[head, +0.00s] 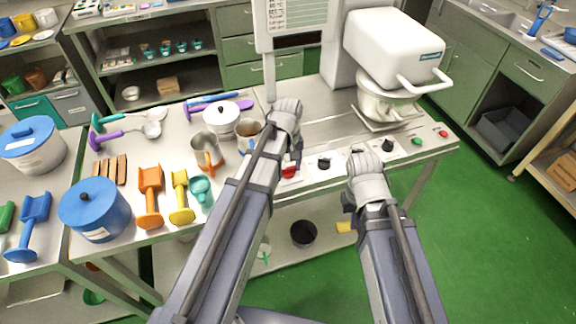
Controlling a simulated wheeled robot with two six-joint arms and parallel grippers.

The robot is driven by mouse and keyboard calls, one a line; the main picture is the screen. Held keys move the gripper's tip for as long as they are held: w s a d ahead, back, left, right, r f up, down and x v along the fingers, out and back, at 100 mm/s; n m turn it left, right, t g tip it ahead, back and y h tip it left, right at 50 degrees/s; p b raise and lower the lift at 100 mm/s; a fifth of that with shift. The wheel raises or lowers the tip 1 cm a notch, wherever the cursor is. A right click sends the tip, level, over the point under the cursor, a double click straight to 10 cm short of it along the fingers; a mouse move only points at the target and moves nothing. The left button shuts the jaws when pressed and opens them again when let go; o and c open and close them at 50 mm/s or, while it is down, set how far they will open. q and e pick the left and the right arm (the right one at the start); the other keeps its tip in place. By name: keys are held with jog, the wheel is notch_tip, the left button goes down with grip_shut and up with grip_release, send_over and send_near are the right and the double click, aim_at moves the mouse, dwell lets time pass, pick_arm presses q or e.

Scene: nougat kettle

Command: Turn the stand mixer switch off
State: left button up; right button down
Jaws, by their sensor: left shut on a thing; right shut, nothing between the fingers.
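The white stand mixer (393,48) stands at the back right of the steel bench, with its bowl (383,105) under the head. The front panel carries a red switch (290,171), a black knob (324,163), another black knob (388,145), a green button (417,141) and a red button (443,134). I cannot tell which is the mixer switch. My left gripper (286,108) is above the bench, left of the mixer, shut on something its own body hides. My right gripper (366,160) is shut and empty at the panel, between the two black knobs.
Left of my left gripper are a cup with brown contents (247,131), a white lidded pot (221,121) and a metal jug (207,150). Orange (150,195) and yellow (181,197) scoops and a blue pot (95,210) line the bench's left. Green floor is open on the right.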

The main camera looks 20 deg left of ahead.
aim_at(288, 168)
pick_arm(q)
jog(key=shift+n, duration=0.3)
jog(key=o, duration=1.4)
jog(key=shift+r, duration=0.1)
notch_tip(288, 168, up, 8)
jog(key=p, duration=0.8)
jog(key=shift+f, duration=0.25)
jog(key=s+d+m, duration=0.3)
jog(key=s, duration=0.1)
jog(key=s+d+f+m+b, duration=0.1)
jog(key=s+d+m, duration=0.3)
jog(key=s, duration=0.1)
jog(key=s+d+m+y+b, duration=0.1)
jog(key=s+d+m, duration=0.2)
jog(key=s, duration=0.2)
jog(key=shift+s+d+f+m, duration=0.15)
jog(key=shift+d+f+m, duration=0.1)
jog(key=shift+m, duration=0.15)
